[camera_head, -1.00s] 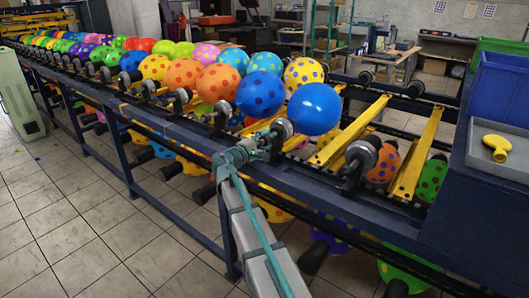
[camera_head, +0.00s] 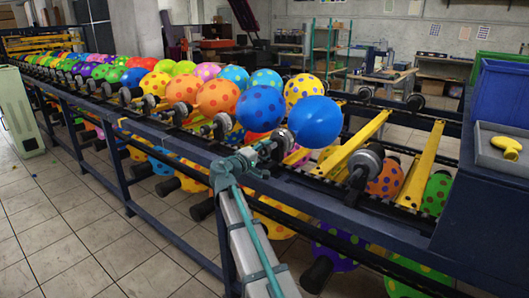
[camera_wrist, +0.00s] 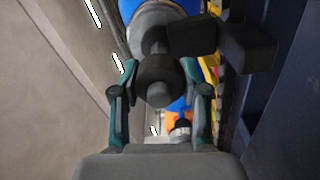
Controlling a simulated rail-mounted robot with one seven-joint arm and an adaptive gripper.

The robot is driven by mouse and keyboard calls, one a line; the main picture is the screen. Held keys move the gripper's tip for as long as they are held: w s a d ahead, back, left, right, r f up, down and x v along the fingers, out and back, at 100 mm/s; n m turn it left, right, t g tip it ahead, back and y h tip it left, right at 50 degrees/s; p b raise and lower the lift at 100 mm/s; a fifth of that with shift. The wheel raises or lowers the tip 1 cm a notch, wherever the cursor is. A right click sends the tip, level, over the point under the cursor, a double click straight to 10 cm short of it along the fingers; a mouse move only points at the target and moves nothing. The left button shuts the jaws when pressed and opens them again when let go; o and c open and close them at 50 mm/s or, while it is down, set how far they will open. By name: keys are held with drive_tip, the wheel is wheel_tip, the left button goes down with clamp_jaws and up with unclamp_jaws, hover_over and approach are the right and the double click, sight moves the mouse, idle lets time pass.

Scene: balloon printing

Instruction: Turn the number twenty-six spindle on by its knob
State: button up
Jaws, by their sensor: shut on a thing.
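A plain blue balloon (camera_head: 315,122) sits on a spindle (camera_head: 280,141) at the near end of the balloon line. My gripper (camera_head: 243,159) is at the outer end of this spindle. In the wrist view my gripper (camera_wrist: 160,92) has its two teal fingers on either side of a dark round knob (camera_wrist: 156,82), and it is shut on the knob. Part of the blue balloon shows beyond the spindle in the wrist view. I cannot read any spindle number, nor tell whether the spindle is turning.
Several dotted balloons, one orange (camera_head: 219,97), stand on spindles farther along the dark blue conveyor frame (camera_head: 330,190). An empty spindle (camera_head: 366,161) is to the right. More balloons hang below. A grey tray (camera_head: 486,150) holds a yellow deflated balloon (camera_head: 507,147). Tiled floor (camera_head: 100,240) lies in front.

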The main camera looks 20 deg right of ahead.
drive_tip(key=o, duration=1.2)
drive_tip(key=shift+c, duration=0.2)
drive_tip(key=shift+s+a, duration=0.1)
drive_tip(key=v, duration=1.1)
drive_tip(key=shift+s+a, duration=0.2)
drive_tip(key=shift+a, duration=0.15)
